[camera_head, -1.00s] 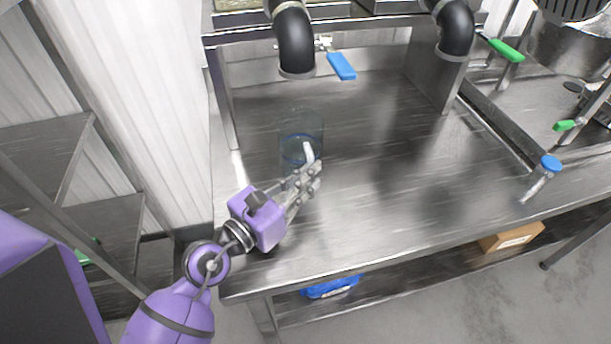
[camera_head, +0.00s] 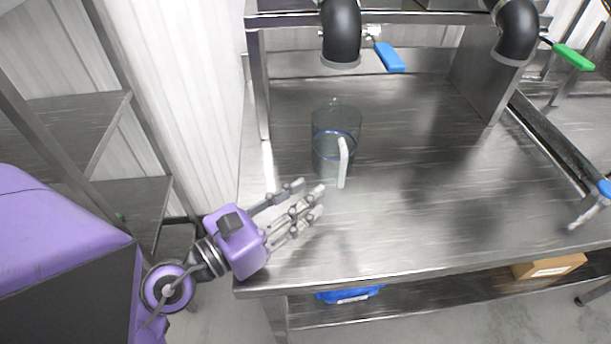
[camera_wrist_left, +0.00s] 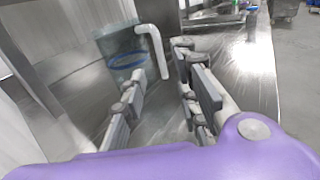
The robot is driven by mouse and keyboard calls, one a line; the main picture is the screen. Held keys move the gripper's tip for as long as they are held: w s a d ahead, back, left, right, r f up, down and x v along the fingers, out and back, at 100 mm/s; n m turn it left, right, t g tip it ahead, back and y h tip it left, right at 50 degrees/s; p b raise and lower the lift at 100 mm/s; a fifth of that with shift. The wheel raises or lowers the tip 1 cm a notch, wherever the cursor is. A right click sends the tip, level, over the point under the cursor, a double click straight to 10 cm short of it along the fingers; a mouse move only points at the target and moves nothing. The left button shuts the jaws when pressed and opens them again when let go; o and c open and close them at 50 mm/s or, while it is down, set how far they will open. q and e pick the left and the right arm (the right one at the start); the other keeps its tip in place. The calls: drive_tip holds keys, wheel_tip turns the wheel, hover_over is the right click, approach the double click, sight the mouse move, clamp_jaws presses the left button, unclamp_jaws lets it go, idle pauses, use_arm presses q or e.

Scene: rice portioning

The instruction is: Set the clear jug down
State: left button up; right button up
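The clear jug (camera_head: 330,128) stands upright on the steel table (camera_head: 400,200), below and near the left black pipe. It has a bluish band and a white handle (camera_head: 343,162) facing me. My left gripper (camera_head: 312,200) is open and empty, in front of the jug and a little below its handle in the head view, apart from it. In the left wrist view the jug (camera_wrist_left: 122,50) and its handle are beyond the open fingers (camera_wrist_left: 160,95), with nothing between them. My right gripper is not in view.
Two black pipes (camera_head: 341,35) hang over the back of the table, with a blue valve handle (camera_head: 389,57) and a green one (camera_head: 573,56). Steel shelves (camera_head: 80,125) stand at left. The table's middle and right are largely clear.

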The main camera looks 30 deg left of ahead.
use_arm(q)
drive_tip(key=v, duration=0.2)
drive_tip(key=shift+s+f+b, duration=0.25)
drive_tip(key=shift+b, duration=0.1)
drive_tip(key=shift+s+a+r, duration=0.2)
drive_tip(key=shift+s, duration=0.2)
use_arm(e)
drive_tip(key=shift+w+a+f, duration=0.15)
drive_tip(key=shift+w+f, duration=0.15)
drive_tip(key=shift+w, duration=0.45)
